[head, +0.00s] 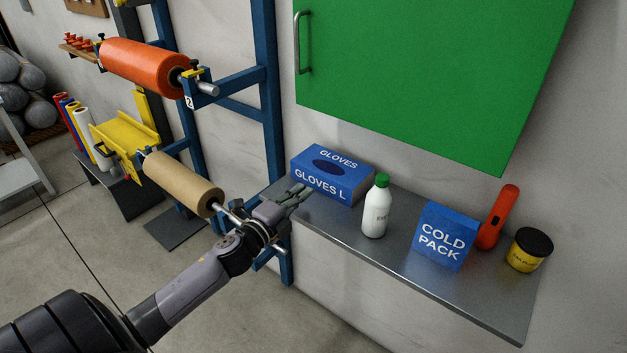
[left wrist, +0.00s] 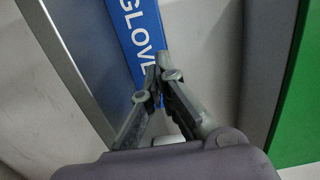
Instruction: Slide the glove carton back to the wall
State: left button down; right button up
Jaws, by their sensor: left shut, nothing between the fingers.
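The blue glove carton (head: 331,176), marked GLOVES L, lies on the left part of the grey metal shelf (head: 400,255), near the wall. My left gripper (head: 301,191) is shut and empty. Its fingertips are at the carton's front left side; I cannot tell whether they touch it. In the left wrist view the shut fingers (left wrist: 160,68) point at the carton (left wrist: 138,35), and they hide part of its lettering. My right gripper is in neither view.
A white bottle (head: 376,208) with a green cap stands just right of the carton. Farther right are a cold pack box (head: 444,236), an orange flashlight (head: 497,218) and a yellow tub with a black lid (head: 529,250). A green cabinet (head: 430,70) hangs above. A blue rack (head: 268,110) stands left.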

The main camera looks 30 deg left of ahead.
aim_at(320, 177)
pick_arm(q)
jog(key=w+p, duration=0.1)
jog(key=w, duration=0.4)
jog(key=shift+d, duration=0.15)
jog(key=shift+w, duration=0.15)
jog(key=shift+w+b, duration=0.3)
jog(key=shift+w, duration=1.65)
jog(key=shift+s, duration=0.1)
